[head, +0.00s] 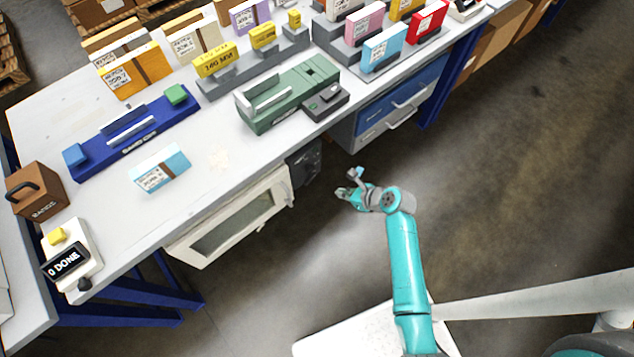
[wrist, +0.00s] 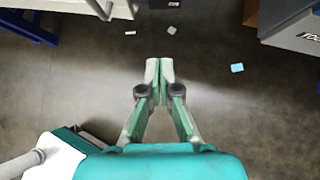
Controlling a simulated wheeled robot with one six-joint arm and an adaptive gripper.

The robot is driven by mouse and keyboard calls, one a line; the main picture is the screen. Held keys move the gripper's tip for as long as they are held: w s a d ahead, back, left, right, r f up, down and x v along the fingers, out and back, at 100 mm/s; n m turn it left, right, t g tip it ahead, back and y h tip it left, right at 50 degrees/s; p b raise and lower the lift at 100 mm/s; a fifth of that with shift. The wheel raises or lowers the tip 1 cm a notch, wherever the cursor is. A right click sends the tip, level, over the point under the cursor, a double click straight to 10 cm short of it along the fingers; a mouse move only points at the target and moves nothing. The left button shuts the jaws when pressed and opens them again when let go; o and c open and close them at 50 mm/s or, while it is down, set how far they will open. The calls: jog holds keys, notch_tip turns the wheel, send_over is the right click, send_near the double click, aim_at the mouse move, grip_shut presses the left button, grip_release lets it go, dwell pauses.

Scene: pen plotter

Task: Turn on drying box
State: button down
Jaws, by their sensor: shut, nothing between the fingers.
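The drying box appears to be the white cabinet with a dark window in its front (head: 232,222), mounted under the front edge of the workbench. A white part at the top left of the wrist view (wrist: 122,9) may be the same box. I cannot make out its switch. A dark unit (head: 303,165) sits just right of it under the bench. My gripper (head: 342,193) is right of the white box, in front of the bench and apart from it. In the wrist view my gripper (wrist: 158,68) has its fingertips together, empty, over the floor.
The workbench (head: 215,150) carries several boxes, a blue fixture (head: 135,128) and a green machine (head: 290,95). A drawer unit (head: 395,105) hangs right of the gripper. Small pieces, one light blue (wrist: 237,68), lie on the floor. Open floor lies to the right.

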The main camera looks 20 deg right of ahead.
aim_at(310, 178)
jog(key=w+a+r+x, duration=0.1)
jog(key=r+x, duration=0.1)
jog(key=x, duration=1)
jog(key=shift+w+a+f, duration=0.2)
jog(key=shift+w+f, duration=0.05)
jog(key=shift+w, duration=0.35)
